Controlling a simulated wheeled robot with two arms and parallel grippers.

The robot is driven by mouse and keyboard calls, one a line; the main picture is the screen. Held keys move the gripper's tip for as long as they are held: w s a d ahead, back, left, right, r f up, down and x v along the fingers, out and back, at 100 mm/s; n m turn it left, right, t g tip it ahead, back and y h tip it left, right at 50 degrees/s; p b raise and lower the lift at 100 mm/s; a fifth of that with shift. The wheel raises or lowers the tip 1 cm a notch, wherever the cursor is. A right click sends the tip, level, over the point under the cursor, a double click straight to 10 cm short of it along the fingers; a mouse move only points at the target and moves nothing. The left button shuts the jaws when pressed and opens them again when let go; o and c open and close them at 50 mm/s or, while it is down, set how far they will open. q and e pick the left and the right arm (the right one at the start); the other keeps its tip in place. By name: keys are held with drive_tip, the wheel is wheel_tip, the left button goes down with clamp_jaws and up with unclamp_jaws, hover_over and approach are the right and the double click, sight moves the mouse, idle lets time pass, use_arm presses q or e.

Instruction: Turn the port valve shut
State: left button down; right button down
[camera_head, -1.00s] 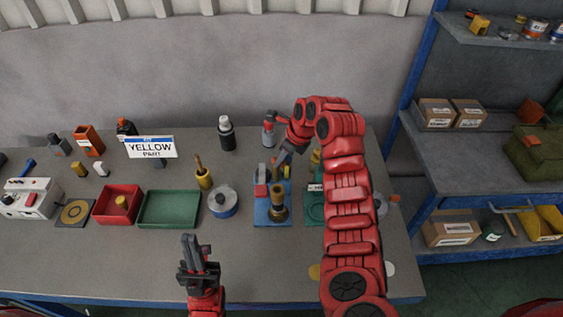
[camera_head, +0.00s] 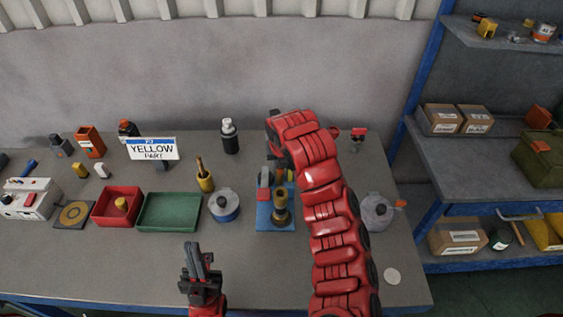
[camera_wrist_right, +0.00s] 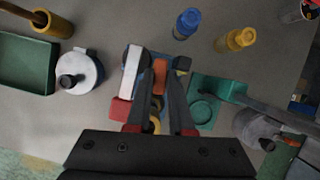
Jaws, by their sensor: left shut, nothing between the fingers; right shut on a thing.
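A valve fixture on a blue base (camera_head: 265,220) stands on the bench, with an upright brass post (camera_head: 280,205) and a red block (camera_head: 263,194). No label shows which valve is the port one. My right gripper (camera_wrist_right: 160,72) is over this fixture, its fingers shut on an orange handle (camera_wrist_right: 158,84) in the right wrist view. My right arm hides the fixture's back in the head view. My left gripper (camera_head: 196,250) is shut and empty above the bench's front, apart from the fixture.
A green fixture (camera_wrist_right: 205,88) stands right of the blue base. A round grey pot (camera_head: 376,211) is further right. A lidded tin (camera_head: 223,204), green tray (camera_head: 168,211) and red bin (camera_head: 116,205) stand left. The bench's front is mostly clear.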

drive_tip(key=shift+s+a+m+h, duration=0.15)
drive_tip(key=shift+m+h, duration=0.25)
drive_tip(key=shift+m, duration=0.6)
drive_tip(key=c, duration=0.8)
unclamp_jaws()
